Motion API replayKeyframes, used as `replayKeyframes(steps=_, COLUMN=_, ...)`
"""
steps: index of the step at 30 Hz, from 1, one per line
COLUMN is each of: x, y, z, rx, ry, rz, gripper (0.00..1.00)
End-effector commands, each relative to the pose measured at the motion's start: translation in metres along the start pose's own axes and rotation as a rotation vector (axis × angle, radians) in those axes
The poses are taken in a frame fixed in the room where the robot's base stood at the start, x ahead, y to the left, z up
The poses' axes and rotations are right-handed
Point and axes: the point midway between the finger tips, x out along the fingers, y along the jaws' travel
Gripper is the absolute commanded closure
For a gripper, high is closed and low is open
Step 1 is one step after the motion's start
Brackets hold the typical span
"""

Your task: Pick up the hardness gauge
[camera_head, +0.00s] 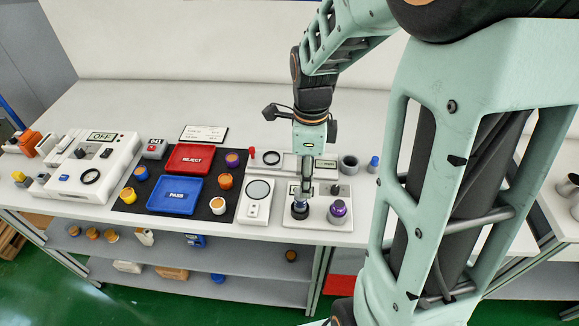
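My gripper (303,190) points down over a white tester unit (318,221) near the front edge of the bench. A small dark and bluish upright piece (300,210) stands on that unit right below my fingertips. It may be the hardness gauge, but I cannot tell for sure. My fingers hide its upper part, and I cannot tell whether they touch it. A grey piece with a purple top (338,210) stands on the same unit, just right of my gripper. The fingers are too small in view to show whether they are open or shut.
Left of the unit are a white device with a round face (257,201) and a dark mat (128,197) with a red REJECT tray (190,146), a blue PASS tray (156,193) and several small pots. The bench's back is clear.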

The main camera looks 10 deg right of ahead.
Motion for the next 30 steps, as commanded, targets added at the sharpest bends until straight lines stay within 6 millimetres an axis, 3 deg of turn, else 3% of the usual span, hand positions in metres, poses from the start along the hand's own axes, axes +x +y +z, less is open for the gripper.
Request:
replayKeyframes(steps=18, x=0.064, y=0.0, z=0.012, rx=-0.002, ry=-0.001, rz=0.0, gripper=0.57)
replayKeyframes(steps=28, x=0.069, y=-0.001, z=0.012, rx=-0.001, ry=-0.002, rz=-0.003, gripper=0.57)
replayKeyframes(steps=30, x=0.069, y=-0.001, z=0.012, rx=-0.001, ry=-0.002, rz=-0.003, gripper=0.65)
